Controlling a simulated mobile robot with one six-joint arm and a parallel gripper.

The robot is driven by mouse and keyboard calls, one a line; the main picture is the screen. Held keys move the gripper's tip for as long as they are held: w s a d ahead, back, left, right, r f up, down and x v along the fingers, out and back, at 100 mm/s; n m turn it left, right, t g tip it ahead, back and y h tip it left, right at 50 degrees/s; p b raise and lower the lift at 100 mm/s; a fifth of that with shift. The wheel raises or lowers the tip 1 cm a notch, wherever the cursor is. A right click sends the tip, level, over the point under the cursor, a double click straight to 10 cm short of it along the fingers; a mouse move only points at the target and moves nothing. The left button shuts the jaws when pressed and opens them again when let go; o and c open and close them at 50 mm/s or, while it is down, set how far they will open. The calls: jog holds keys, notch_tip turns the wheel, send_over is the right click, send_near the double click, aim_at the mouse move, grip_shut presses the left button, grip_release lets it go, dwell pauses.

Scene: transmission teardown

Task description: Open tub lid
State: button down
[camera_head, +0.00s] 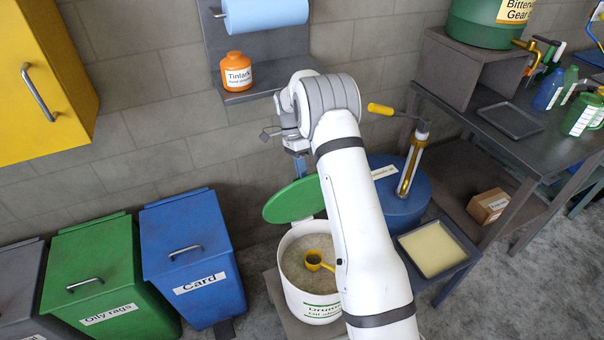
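The white tub (291,282) stands on a low grey stand, its right side hidden behind my arm. Its round green lid (294,202) is raised and tilted at the back of the rim, so the mouth is uncovered; its right edge is behind my arm. Grainy beige material (297,262) fills the tub, and a yellow scoop (314,261) lies on it. My gripper (270,134) is above and behind the lid, apart from it, near the wall. Its fingers are small and partly turned away, so I cannot tell whether they are open.
A blue drum (403,209) with a hand pump and a tray (432,248) are right of the tub. Blue (193,252) and green (108,280) lidded bins stand left. A wall shelf (262,92) with an orange bottle (236,72) is near my gripper. A workbench (475,118) is at right.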

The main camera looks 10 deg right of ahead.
jog(key=shift+w+d+f, duration=0.15)
jog(key=shift+f, duration=0.3)
jog(key=c, duration=1.7)
grip_release()
jog(key=shift+w+f, duration=0.15)
jog(key=shift+w, duration=0.1)
jog(key=shift+o, duration=0.9)
jog(key=shift+s+r, duration=0.1)
jog(key=shift+r, duration=0.15)
jog(key=shift+r, duration=0.1)
notch_tip(320, 180, up, 10)
jog(key=shift+f+b, duration=0.1)
jog(key=shift+b, duration=0.25)
